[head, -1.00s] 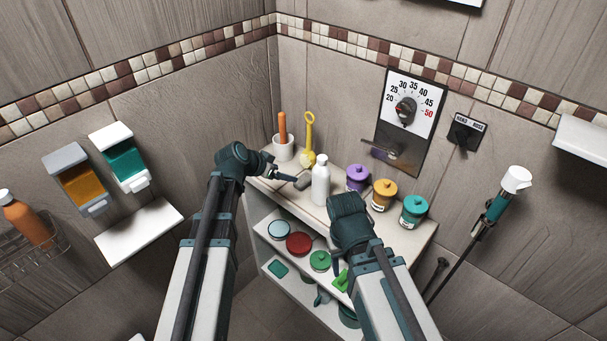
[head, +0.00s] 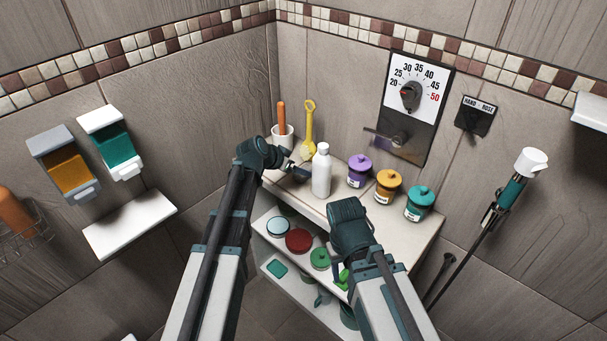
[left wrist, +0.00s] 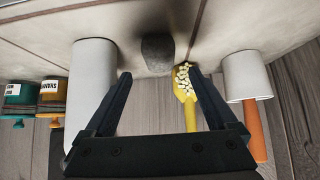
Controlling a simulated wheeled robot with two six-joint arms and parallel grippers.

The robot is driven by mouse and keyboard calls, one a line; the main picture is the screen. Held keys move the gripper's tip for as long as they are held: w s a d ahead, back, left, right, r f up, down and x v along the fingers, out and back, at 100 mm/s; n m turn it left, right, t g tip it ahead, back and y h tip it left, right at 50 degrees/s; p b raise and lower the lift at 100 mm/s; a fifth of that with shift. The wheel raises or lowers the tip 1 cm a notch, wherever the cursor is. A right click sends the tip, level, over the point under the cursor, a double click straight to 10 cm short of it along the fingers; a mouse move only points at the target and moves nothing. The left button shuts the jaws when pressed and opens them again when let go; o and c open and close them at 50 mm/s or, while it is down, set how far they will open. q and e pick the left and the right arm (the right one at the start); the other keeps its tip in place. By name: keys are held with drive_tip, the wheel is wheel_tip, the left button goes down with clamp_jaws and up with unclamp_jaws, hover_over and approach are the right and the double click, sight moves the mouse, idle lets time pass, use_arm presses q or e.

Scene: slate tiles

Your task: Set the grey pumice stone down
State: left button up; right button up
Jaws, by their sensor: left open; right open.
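The grey pumice stone (left wrist: 157,53) rests on the surface of the white shelf unit (head: 285,196) in the left wrist view, just beyond my open left fingers and between their lines. My left gripper (left wrist: 160,82) is open with nothing between its fingertips. In the head view my left gripper (head: 298,172) is low over the shelf top, left of the white bottle, and I cannot make out the stone there. My right gripper (head: 337,262) is open, pointing down in front of the shelf unit; its fingertips are partly hidden by my arm.
A white bottle (head: 321,172) stands close to my left gripper. Purple, orange and teal jars (head: 359,170) line the right. Lower shelves hold several lids and containers.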

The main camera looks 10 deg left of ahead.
use_arm(q)
drive_tip(key=b+x, duration=0.2)
drive_tip(key=x, duration=0.3)
drive_tip(key=shift+w+d+r+b, duration=0.1)
drive_tip(key=shift+w+r+b, duration=0.05)
drive_tip(key=shift+r+b, duration=0.15)
drive_tip(key=shift+c, duration=0.3)
clamp_jaws()
drive_tip(key=shift+r, duration=0.1)
wheel_tip(320, 180, up, 10)
drive_tip(key=p, duration=1)
